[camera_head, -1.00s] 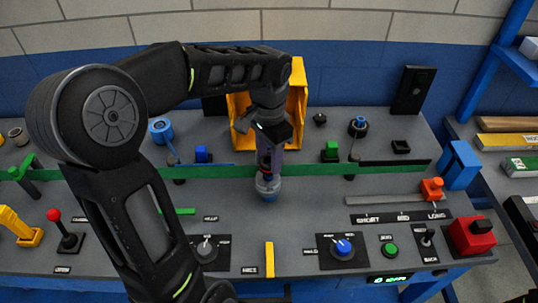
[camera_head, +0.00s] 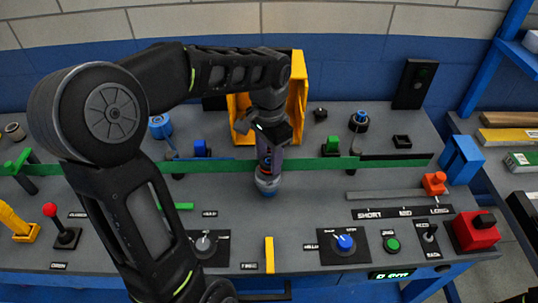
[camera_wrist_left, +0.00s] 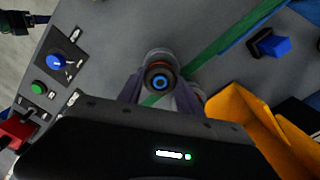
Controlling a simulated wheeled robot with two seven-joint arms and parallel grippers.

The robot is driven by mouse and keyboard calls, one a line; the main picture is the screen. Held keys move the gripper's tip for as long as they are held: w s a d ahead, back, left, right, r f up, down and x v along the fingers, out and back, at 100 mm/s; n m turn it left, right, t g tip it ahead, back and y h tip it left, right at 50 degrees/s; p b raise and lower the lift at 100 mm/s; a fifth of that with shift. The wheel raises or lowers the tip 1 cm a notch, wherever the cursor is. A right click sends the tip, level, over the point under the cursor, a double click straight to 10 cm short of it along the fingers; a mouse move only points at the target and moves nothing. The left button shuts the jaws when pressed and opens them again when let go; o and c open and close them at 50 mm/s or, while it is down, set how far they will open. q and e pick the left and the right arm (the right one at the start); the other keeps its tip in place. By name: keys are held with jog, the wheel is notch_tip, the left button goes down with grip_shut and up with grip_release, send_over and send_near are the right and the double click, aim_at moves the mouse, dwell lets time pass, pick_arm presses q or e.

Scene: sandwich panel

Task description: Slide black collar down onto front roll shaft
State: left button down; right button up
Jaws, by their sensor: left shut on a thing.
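My left gripper (camera_head: 266,178) points down at the middle of the panel, with grey-violet fingers. In the left wrist view, a black ring (camera_wrist_left: 158,70), which I take for the black collar, sits between the fingers. A blue round end (camera_wrist_left: 158,83) shows inside the ring and looks like the front roll shaft's tip. The gripper is shut on the collar. How far the collar is down the shaft is hidden. A dark shape at the wrist view's top left (camera_wrist_left: 15,20) may be my right gripper.
A green belt (camera_head: 220,166) runs across the panel by the fingers. A yellow bin (camera_head: 297,85) stands behind my wrist. A blue-topped post (camera_head: 359,121) is at the back right. Knobs and a red box (camera_head: 468,235) lie toward the front.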

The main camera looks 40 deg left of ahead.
pick_arm(q)
jog(key=shift+f, duration=0.35)
jog(key=c, duration=0.7)
grip_release()
notch_tip(320, 180, up, 8)
jog(key=p, duration=0.6)
jog(key=shift+r, duration=0.2)
